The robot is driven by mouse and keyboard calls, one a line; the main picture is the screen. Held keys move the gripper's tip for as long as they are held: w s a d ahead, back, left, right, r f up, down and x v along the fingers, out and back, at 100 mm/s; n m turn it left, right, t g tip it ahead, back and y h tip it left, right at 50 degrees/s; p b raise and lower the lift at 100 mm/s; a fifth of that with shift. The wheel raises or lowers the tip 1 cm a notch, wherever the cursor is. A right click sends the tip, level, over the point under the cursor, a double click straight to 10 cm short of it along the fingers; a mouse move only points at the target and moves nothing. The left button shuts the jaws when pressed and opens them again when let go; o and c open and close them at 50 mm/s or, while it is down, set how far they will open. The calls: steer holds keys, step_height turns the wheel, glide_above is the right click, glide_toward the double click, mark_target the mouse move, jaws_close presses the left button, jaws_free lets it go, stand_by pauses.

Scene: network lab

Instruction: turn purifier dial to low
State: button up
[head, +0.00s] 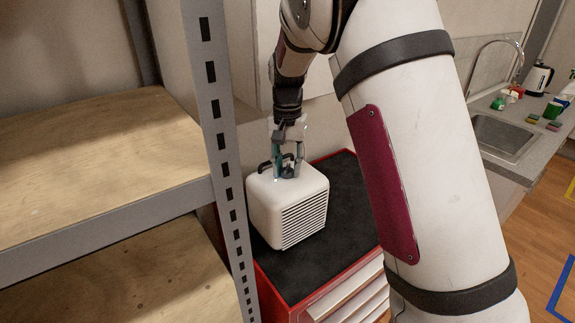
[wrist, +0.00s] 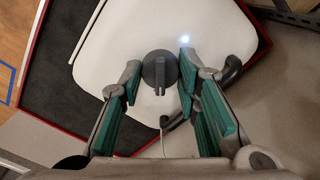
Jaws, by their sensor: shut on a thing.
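The purifier (head: 270,208) is a white rounded box with a slatted front, standing on the black top of a red cabinet. Its top fills the middle of the wrist view (wrist: 110,50). The dial (wrist: 158,72) is a dark grey disc with a raised bar, on the purifier's top. My gripper (head: 287,174) points down onto the top, and its teal-padded fingers (wrist: 160,76) are shut on the dial, one on each side. A small white light (wrist: 185,39) glows beside the dial. In the head view my fingers hide most of the dial.
A black handle (wrist: 232,70) stands on the purifier near my right finger. A metal shelf with wooden boards (head: 90,155) rises close on the left. The red cabinet's black top (head: 338,180) is otherwise clear. A sink counter (head: 510,142) with a kettle (head: 538,80) is at far right.

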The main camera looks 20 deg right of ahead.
mark_target(288, 167)
steer(key=shift+m, duration=1)
steer(key=o, duration=1.2)
steer(key=shift+a, duration=0.1)
steer(key=shift+r, duration=0.15)
step_height(288, 167, up, 7)
steer(key=shift+r, duration=0.35)
